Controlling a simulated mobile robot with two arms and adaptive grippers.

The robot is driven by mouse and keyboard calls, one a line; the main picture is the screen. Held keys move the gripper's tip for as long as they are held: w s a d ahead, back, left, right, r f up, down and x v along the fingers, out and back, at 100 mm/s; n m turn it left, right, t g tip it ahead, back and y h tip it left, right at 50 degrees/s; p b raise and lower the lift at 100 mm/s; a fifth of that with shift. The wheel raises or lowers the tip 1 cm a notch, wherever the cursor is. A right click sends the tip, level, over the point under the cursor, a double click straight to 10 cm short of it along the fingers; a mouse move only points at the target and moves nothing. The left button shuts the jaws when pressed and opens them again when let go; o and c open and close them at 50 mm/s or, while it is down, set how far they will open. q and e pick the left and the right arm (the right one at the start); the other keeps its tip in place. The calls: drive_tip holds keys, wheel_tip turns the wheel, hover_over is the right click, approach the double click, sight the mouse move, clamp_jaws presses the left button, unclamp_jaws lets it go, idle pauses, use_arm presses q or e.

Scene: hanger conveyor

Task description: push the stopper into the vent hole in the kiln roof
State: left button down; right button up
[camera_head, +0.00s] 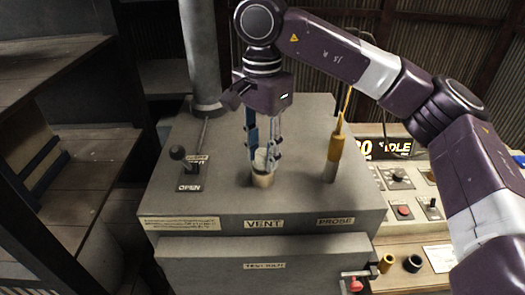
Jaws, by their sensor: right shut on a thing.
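The kiln roof (300,205) is a grey slab with a VENT label and a PROBE label on its front edge. My right gripper (262,158) points straight down above the VENT label, shut on the stopper (263,180). The stopper's tan lower part shows just below the fingertips, at the roof surface. The vent hole is hidden under the stopper and the fingers. I cannot tell how deep the stopper sits in it.
An orange-handled probe (335,150) stands upright right of my right gripper. A lever (179,154) by an OPEN label and a grey pipe (204,55) are on the left of the roof. A control panel (405,195) lies to the right. Wooden shelves (60,130) stand at left.

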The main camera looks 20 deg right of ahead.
sight(263, 152)
drive_tip(key=shift+f+b, duration=0.45)
drive_tip(key=shift+f, duration=0.15)
drive_tip(key=o, duration=0.9)
drive_tip(key=shift+o, duration=0.7)
drive_tip(key=o, duration=0.4)
wheel_tip(263, 152, up, 12)
drive_tip(key=shift+r, duration=0.1)
